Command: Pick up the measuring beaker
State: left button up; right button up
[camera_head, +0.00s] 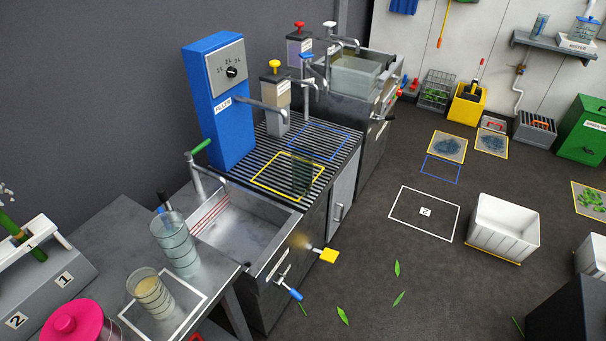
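Two clear, ringed vessels stand at the lower left; I cannot tell for certain which one is the measuring beaker. The taller clear vessel (177,248) stands on the grey bench, with a dark-handled tool showing at its rim. The shorter clear vessel (152,296) stands nearer, inside a white outline on the bench, and holds something pale yellow. Neither of my grippers is in view.
A steel sink (236,222) with a green-handled tap lies beyond the bench. A pink lidded pot (72,325) and a numbered grey rack (40,285) stand at the left. A white bin (503,228) stands on the floor at right. The middle floor is mostly clear, with a few leaves.

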aim_at(145, 284)
jog(key=u, duration=1.3)
